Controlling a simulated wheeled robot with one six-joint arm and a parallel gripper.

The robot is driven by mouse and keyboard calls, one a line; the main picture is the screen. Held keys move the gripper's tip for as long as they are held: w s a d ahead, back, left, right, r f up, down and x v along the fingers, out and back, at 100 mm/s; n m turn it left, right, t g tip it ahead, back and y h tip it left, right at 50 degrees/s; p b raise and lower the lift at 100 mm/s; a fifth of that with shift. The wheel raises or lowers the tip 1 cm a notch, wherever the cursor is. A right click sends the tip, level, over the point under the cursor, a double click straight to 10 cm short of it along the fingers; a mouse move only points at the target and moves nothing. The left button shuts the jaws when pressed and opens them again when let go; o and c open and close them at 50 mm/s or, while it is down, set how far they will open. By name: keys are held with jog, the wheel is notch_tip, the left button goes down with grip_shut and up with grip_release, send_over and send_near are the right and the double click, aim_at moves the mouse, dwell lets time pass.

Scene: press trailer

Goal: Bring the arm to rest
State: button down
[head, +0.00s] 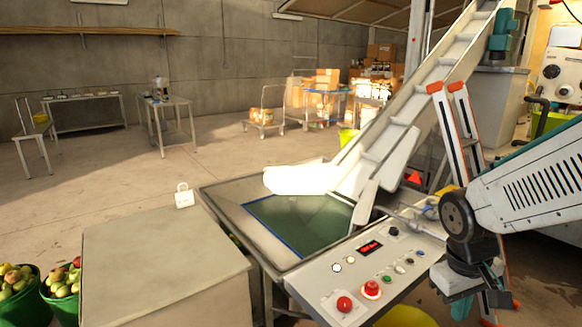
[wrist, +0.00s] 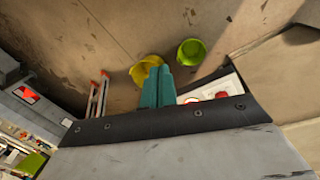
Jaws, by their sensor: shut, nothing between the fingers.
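My gripper (head: 456,306) hangs at the lower right of the head view, below the dark wrist joint of my white and teal arm. It is beside the right end of the control panel (head: 322,284), apart from its buttons as far as I can see. In the wrist view the two teal fingers (wrist: 158,76) lie side by side, shut, with nothing between them. A yellow bucket (wrist: 146,66) shows behind the fingertips. A corner of the panel (wrist: 222,88) with a red button shows just right of them.
A hopper (head: 222,207) with a sloping conveyor (head: 400,115) stands behind the panel. An orange-railed ladder (head: 455,130) leans near my arm. A grey cabinet top (head: 165,250) and apple buckets (head: 62,312) are at left. A green bucket (wrist: 191,52) stands on the floor. Open floor lies beyond.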

jog(key=s+a+r+m+t+y, duration=0.1)
jog(key=s+a+r, duration=0.3)
jog(key=s+r, duration=0.6)
jog(key=s+m+y, duration=0.1)
jog(key=s, duration=0.2)
jog(key=shift+s+r, duration=0.25)
jog(key=shift+a, duration=0.1)
dwell(1.6)
